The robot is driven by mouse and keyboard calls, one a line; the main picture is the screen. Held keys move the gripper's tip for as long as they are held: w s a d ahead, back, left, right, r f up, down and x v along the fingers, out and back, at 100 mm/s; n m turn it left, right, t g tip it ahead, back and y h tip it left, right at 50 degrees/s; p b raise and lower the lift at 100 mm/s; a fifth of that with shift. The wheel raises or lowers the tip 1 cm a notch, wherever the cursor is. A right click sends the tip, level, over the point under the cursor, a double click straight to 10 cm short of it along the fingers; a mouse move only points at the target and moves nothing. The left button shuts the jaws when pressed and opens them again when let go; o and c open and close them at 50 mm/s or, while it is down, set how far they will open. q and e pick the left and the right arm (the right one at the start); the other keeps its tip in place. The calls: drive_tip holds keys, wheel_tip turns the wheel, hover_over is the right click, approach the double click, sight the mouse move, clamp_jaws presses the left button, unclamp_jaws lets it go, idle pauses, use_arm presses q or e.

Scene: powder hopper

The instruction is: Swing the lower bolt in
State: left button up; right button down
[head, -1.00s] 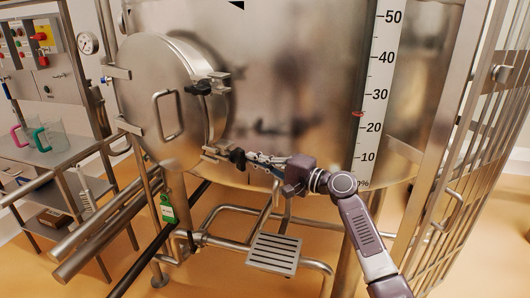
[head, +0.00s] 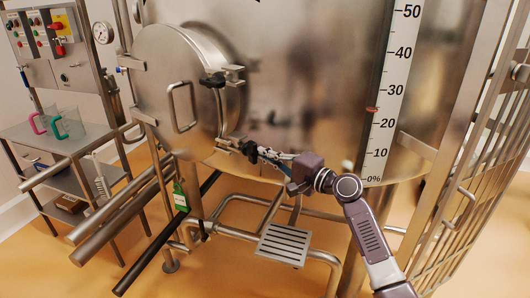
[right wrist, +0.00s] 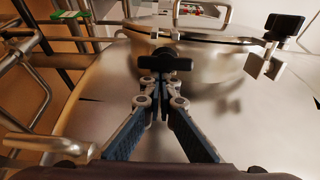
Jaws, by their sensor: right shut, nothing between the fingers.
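The round steel hatch door (head: 160,75) is on the hopper's front, its face flat against the opening. The lower bolt (head: 229,144) is at the door's lower right edge, its black knob (head: 250,151) toward the right. My right gripper (head: 262,154) is shut and empty, its fingertips right at this knob. In the right wrist view the fingertips (right wrist: 158,88) are just below the black knob (right wrist: 165,62), which partly hides the bolt; I cannot tell whether they touch. The upper bolt (head: 232,75) with its black knob is at the door's upper right edge. My left gripper is not in view.
The hopper wall (head: 300,70) rises close behind my right gripper. Pipes and a slatted step (head: 284,243) are below. A shelf cart with jugs (head: 68,122) is at the left.

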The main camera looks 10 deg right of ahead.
drive_tip(key=shift+a, duration=0.1)
drive_tip(key=a+p, duration=0.1)
drive_tip(key=s+a+h+p, duration=0.1)
drive_tip(key=p, duration=0.1)
drive_tip(key=shift+s+r+m+t, duration=0.15)
drive_tip(key=shift+s+m+t, duration=0.05)
drive_tip(key=shift+m+t, duration=0.2)
drive_tip(key=a+p, duration=0.1)
drive_tip(key=a, duration=0.8)
drive_tip(key=shift+a+p, duration=0.25)
drive_tip(key=shift+p, duration=0.1)
drive_tip(key=shift+a+r, duration=0.15)
drive_tip(key=shift+r, duration=0.05)
idle(0.4)
